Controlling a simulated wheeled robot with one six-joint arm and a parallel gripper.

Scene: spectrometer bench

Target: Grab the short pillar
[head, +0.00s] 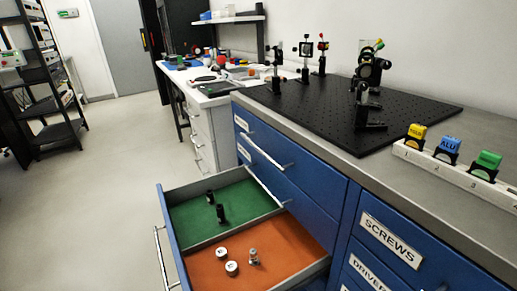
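A blue drawer (163,219) stands pulled out, with a green-lined compartment (180,217) at the back and an orange-lined one (285,236) at the front. Two small black posts stand on the green lining: a shorter-looking one (210,196) and a taller-looking one (220,214) just in front of it. I cannot tell for certain which piece is the short pillar. My gripper is not in view.
Above the drawer, the bench top holds a black breadboard (400,110) with several mounted optics. A white rack (455,178) with yellow, blue and green blocks stands at the right. The floor (95,190) left of the drawer is clear. A dark shelf (55,130) stands at the far left.

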